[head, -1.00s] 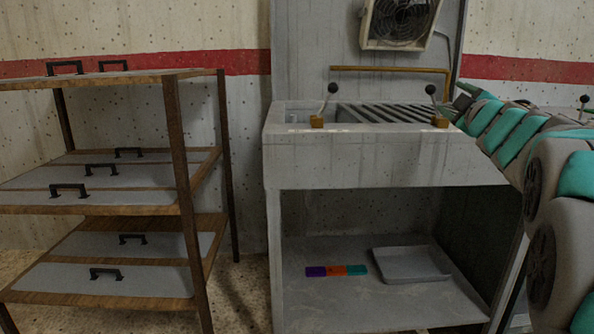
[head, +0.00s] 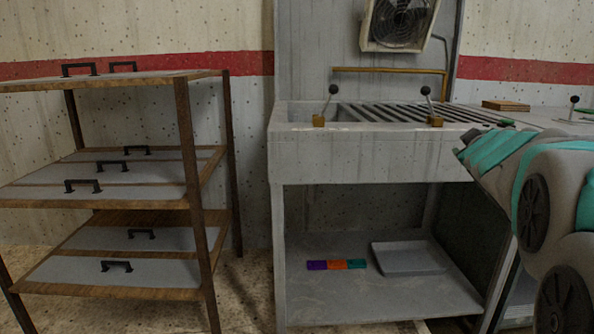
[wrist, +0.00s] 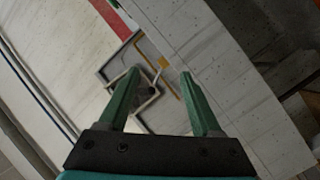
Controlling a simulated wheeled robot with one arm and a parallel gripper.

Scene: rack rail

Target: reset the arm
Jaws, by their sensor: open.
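My arm enters the head view from the right, folded back beside the bench, its teal and grey links in front of the bench's right end. My gripper is best seen in the wrist view (wrist: 158,92). Its two green fingers are apart with nothing between them. Past the fingers the wrist view shows the wall with the red stripe and the fan panel, tilted. In the head view the fingers cannot be made out clearly.
A grey bench (head: 375,155) with a slatted top and two black-knobbed levers stands in the middle. Its lower shelf holds a grey tray (head: 410,258) and a coloured strip (head: 336,265). A rack (head: 190,150) with handled panels stands left. A wooden block (head: 505,105) lies at the right.

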